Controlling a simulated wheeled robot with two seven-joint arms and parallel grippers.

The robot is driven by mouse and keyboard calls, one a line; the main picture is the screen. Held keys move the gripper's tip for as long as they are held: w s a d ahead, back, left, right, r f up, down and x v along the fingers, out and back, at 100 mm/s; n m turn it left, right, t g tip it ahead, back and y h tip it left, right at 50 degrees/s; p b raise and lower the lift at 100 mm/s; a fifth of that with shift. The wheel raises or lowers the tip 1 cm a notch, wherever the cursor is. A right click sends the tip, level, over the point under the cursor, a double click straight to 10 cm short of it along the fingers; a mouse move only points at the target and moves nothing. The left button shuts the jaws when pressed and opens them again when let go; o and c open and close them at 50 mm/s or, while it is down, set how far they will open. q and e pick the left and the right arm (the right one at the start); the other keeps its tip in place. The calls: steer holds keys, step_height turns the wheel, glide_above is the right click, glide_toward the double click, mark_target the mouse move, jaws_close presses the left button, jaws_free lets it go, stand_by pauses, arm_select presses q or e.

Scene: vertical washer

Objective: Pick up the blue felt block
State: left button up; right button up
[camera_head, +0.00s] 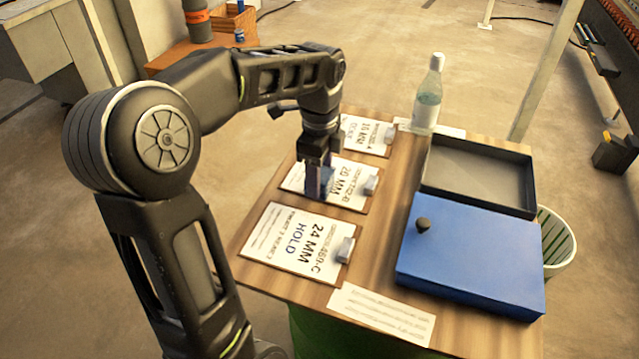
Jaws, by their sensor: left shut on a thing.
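My left gripper (319,190) points straight down over the middle card (293,178), marked 20 MM. It is shut on a small dark blue piece, which looks like the blue felt block (326,177). The fingers hide most of it, and I cannot tell whether it touches the card. My right gripper is not in view.
A card marked 24 MM HOLD (285,255) and a 16 MM card (368,127) lie on the wooden table, with small grey pieces on the cards. A blue lid (470,255) with a dark knob, an open grey tray (475,175) and a clear bottle (428,100) stand at the right.

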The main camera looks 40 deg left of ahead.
arm_select(q)
step_height(320, 180, up, 7)
steer(key=shift+r+p, duration=0.2)
steer(key=shift+p, duration=0.3)
steer(key=shift+f, duration=0.1)
stand_by(0.5)
